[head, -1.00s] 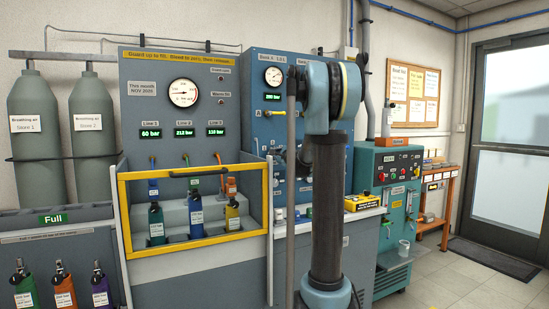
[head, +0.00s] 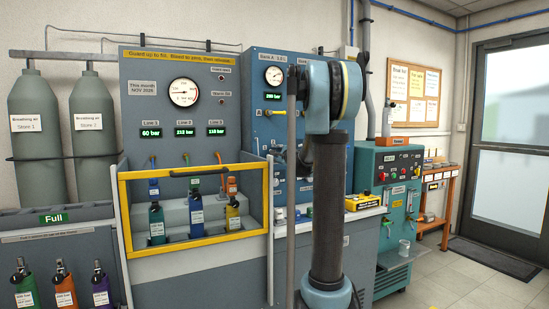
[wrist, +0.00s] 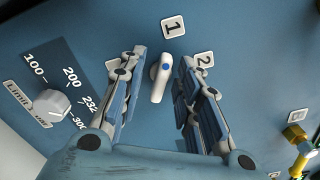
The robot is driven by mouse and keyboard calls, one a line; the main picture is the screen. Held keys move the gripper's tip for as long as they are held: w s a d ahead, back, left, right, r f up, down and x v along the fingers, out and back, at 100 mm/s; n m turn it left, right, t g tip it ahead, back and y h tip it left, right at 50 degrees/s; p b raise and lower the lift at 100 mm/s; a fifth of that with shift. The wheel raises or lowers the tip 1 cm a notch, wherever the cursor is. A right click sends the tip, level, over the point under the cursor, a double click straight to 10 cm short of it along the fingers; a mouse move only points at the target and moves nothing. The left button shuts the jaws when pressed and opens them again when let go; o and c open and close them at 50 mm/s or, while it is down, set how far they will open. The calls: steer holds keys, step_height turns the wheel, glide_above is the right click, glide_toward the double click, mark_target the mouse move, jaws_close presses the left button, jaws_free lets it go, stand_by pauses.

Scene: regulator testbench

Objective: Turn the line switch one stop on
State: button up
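The switch is a white elongated knob (wrist: 159,80) with a blue dot near its upper end, on the blue panel in the wrist view. Its dotted end points up toward the plate marked 1 (wrist: 172,27). The plate marked 2 (wrist: 204,62) is to its upper right, partly behind a finger. My gripper (wrist: 163,62) is open, one finger on each side of the knob, with gaps visible on both sides. In the head view the switch and gripper are hidden behind my arm, in front of the blue panel (head: 262,118).
A white limit knob (wrist: 52,105) with a pressure scale is left of my gripper. A yellow fitting (wrist: 295,136) is at lower right. In the head view, a yellow-framed guard (head: 195,246) with bottles stands left of my arm, and a green machine (head: 398,165) right.

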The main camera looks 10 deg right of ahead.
steer(key=v, duration=1.1)
steer(key=shift+s, duration=0.3)
